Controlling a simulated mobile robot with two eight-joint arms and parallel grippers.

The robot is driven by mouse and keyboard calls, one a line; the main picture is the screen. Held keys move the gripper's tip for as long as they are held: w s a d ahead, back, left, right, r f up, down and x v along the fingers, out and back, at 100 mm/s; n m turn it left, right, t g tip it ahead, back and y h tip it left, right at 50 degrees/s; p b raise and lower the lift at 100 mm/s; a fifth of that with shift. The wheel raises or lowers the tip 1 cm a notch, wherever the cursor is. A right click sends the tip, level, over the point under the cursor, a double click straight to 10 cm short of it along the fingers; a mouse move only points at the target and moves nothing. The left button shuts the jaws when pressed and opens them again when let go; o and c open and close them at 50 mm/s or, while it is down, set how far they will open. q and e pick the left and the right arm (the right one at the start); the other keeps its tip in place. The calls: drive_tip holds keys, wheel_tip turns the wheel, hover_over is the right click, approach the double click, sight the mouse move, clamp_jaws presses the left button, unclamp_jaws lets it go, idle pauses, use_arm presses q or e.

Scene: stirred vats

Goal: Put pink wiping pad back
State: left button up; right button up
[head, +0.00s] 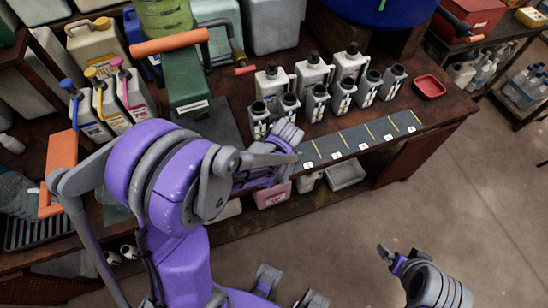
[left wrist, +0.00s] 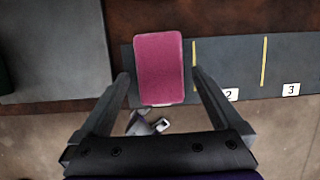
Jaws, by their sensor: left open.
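The pink wiping pad (left wrist: 160,67) lies flat on the left end of a dark strip (left wrist: 218,62), left of the section labelled 2, in the left wrist view. My left gripper (left wrist: 160,76) is open, its fingers on either side of the pad's near half. The gaps to the pad look clear, and I cannot tell the height above it. In the head view my left gripper (head: 268,166) is at the front edge of the bench, and it and the arm hide the pad. My right gripper (head: 392,258) is low at the right, over the floor, its jaws unclear.
Grey bottles and small open jugs (head: 317,103) stand close behind the strip (head: 358,138). A red tray (head: 429,87) is at the bench's right end. A green box (head: 190,90) and coloured-handle canisters (head: 108,105) stand left. Floor (head: 440,190) right of the bench is clear.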

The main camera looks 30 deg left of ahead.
use_arm(q)
drive_tip(key=p+v, duration=0.1)
drive_tip(key=v, duration=0.7)
drive_tip(key=s+d+r+n+t+h, duration=0.1)
drive_tip(key=s+n, duration=0.5)
drive_tip(key=n, duration=0.7)
drive_tip(key=s+d+r+n+t+h, duration=0.1)
drive_tip(key=s+d+r+n+t, duration=0.1)
drive_tip(key=s+n, duration=0.5)
wheel_tip(320, 180, up, 3)
drive_tip(key=d+n, duration=0.1)
drive_tip(key=n, duration=0.5)
drive_tip(key=shift+s+f+h, duration=0.25)
drive_tip(key=shift+s+h, duration=0.05)
drive_tip(key=shift+h, duration=0.1)
